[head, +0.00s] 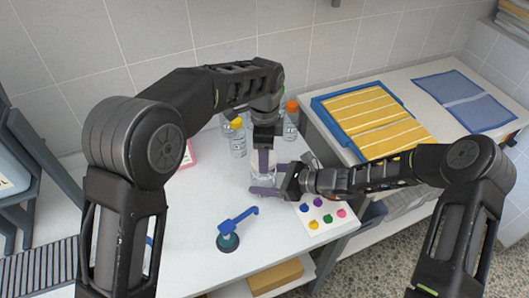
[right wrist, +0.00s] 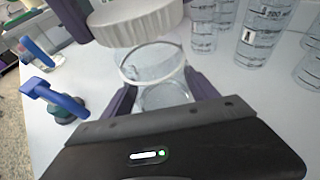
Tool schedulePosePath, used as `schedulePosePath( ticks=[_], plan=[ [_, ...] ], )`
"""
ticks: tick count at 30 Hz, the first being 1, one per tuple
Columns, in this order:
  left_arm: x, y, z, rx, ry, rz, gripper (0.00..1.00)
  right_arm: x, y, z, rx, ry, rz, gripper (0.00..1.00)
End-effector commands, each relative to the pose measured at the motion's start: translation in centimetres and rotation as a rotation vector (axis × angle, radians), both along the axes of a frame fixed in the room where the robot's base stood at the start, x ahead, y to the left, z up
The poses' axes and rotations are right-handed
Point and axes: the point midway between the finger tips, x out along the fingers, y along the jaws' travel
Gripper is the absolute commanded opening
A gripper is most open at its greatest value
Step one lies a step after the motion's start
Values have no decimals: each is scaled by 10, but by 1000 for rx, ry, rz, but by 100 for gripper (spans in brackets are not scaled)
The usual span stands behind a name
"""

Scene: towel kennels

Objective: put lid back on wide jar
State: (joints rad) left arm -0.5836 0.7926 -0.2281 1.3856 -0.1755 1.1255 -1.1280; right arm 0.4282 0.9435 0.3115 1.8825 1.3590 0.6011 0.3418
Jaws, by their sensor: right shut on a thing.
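The wide jar (right wrist: 158,75) is clear and open at the top in the right wrist view. It also shows in the head view (head: 262,176), partly hidden by my grippers. My right gripper (head: 264,181) reaches in from the right and is shut on the jar's sides. The white ribbed lid (right wrist: 138,22) is in the air just beyond and above the jar rim, apart from it. My left gripper (head: 264,158) points down above the jar. Its purple fingers (right wrist: 72,18) flank the lid and appear to hold it.
Bottles with yellow caps (head: 237,138) and an orange cap (head: 291,122) stand close behind the jar. A card with coloured dots (head: 325,222) lies at the right edge. Yellow striped towels (head: 375,118) lie beyond.

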Motion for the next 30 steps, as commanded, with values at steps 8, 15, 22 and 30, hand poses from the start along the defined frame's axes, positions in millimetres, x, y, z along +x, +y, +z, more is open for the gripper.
schedulePosePath(
  ticks=[8, 15, 22, 30],
  plan=[
    [0, 0, -7, 1, 1, 0, 26, 0, 0, 0, 0, 0, 0, 0],
    [0, 0, -18, 1, 1, 0, 26, 0, 0, 0, 0, 0, 0, 0],
    [0, 0, -18, 0, 0, 0, 26, 0, 0, 0, 0, 0, 0, 0],
    [0, 0, -18, 0, 0, -1, 26, 0, 0, 0, 0, 0, 0, 0]
  ],
)
